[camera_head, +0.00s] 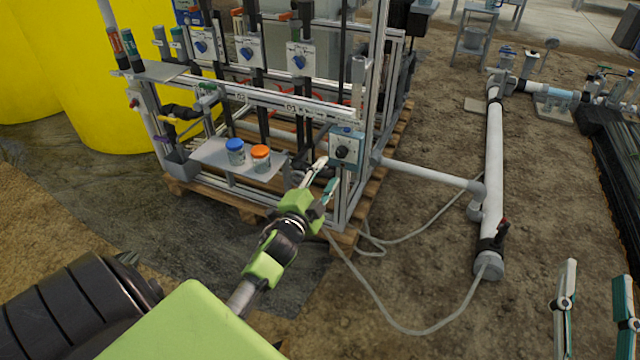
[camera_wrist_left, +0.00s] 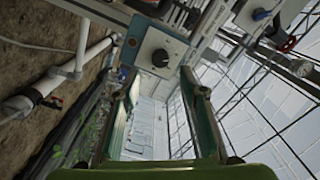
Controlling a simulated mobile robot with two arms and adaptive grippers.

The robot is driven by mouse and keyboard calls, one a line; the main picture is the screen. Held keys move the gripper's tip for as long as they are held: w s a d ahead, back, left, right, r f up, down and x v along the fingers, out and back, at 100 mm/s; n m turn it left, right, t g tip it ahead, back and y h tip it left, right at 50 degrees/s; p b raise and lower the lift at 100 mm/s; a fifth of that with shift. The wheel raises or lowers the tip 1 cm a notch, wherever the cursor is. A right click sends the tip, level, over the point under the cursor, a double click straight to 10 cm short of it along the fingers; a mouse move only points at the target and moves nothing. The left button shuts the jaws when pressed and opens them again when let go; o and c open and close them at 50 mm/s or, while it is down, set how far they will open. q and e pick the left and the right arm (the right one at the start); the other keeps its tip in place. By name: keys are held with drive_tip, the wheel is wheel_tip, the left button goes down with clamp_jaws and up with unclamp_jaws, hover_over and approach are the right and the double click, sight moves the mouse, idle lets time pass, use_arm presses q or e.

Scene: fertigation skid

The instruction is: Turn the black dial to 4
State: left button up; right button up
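The black dial (camera_head: 342,153) sits on a light-faced control box (camera_head: 350,139) with blue edges, mounted on the skid's metal frame. In the left wrist view the dial (camera_wrist_left: 160,58) shows on the box's pale face (camera_wrist_left: 151,42), beyond the fingertips. Its scale numbers are too small to read. My left gripper (camera_head: 324,172) is open just in front of and below the box. In the wrist view its two fingers (camera_wrist_left: 158,82) stand apart with nothing between them, and the dial lies ahead of the gap. My right gripper (camera_head: 594,285) is open and empty at the lower right, far from the box.
A shelf (camera_head: 213,154) left of the box holds a blue-capped jar (camera_head: 235,152) and an orange-capped jar (camera_head: 261,158). Several blue-knobbed units are above it. A white pipe (camera_head: 430,172) and a grey hose (camera_head: 385,310) run to the right. Open soil lies in front.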

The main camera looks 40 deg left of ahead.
use_arm(q)
drive_tip(key=shift+v, duration=2.05)
